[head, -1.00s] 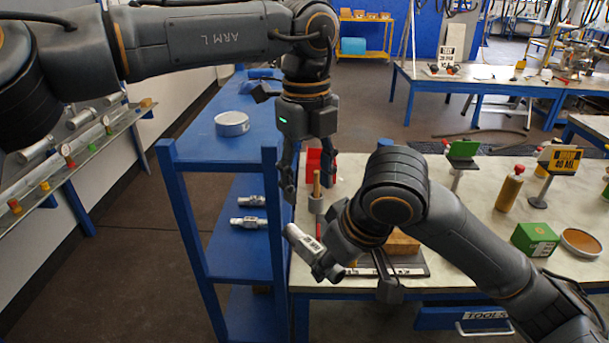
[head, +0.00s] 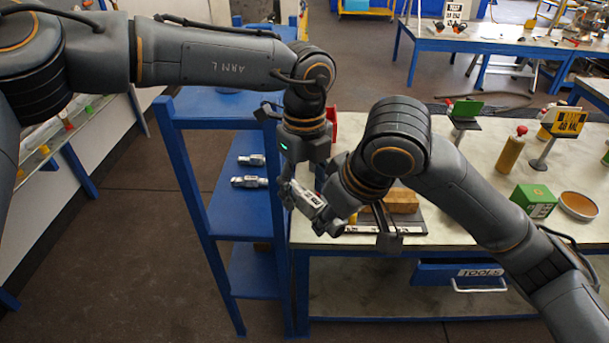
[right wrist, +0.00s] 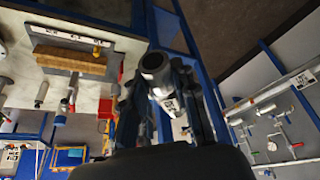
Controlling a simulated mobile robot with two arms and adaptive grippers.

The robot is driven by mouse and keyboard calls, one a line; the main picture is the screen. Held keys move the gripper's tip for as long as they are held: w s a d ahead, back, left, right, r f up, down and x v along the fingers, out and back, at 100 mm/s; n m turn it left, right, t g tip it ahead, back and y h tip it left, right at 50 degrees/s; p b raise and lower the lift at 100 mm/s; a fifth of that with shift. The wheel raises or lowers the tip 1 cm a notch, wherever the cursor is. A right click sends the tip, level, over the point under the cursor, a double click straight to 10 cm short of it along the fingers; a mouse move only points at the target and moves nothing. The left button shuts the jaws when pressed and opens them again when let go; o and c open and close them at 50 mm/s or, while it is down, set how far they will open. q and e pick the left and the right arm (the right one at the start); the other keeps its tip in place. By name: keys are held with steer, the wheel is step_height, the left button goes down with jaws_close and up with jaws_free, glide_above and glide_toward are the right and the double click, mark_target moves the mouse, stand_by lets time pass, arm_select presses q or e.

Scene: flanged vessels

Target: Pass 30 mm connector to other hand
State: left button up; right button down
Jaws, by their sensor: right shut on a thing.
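The 30 mm connector (head: 304,199) is a silver cylinder with a white printed label, held tilted in the air in front of the bench corner. My right gripper (head: 326,216) is shut on it. In the right wrist view the connector (right wrist: 155,68) shows its round open end between dark fingers. My left gripper (head: 297,188) points down at the connector's upper left end, with its fingers spread. One finger is beside that end; the other is partly hidden behind the connector and right wrist. I cannot tell whether they touch it.
A blue shelf rack (head: 228,225) stands left of the hands, with two similar silver fittings (head: 250,182) on a shelf. The bench (head: 470,207) holds a wooden block (head: 401,200), a bottle (head: 511,149) and a green box (head: 533,201). Floor left of the rack is clear.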

arm_select(q)
steer(key=shift+c, duration=0.2)
arm_select(e)
steer(key=shift+a+r, duration=0.1)
arm_select(q)
steer(key=c, duration=1.1)
steer(key=shift+d, duration=0.1)
jaws_close()
arm_select(e)
steer(key=c, duration=1)
jaws_free()
steer(key=shift+s, duration=0.1)
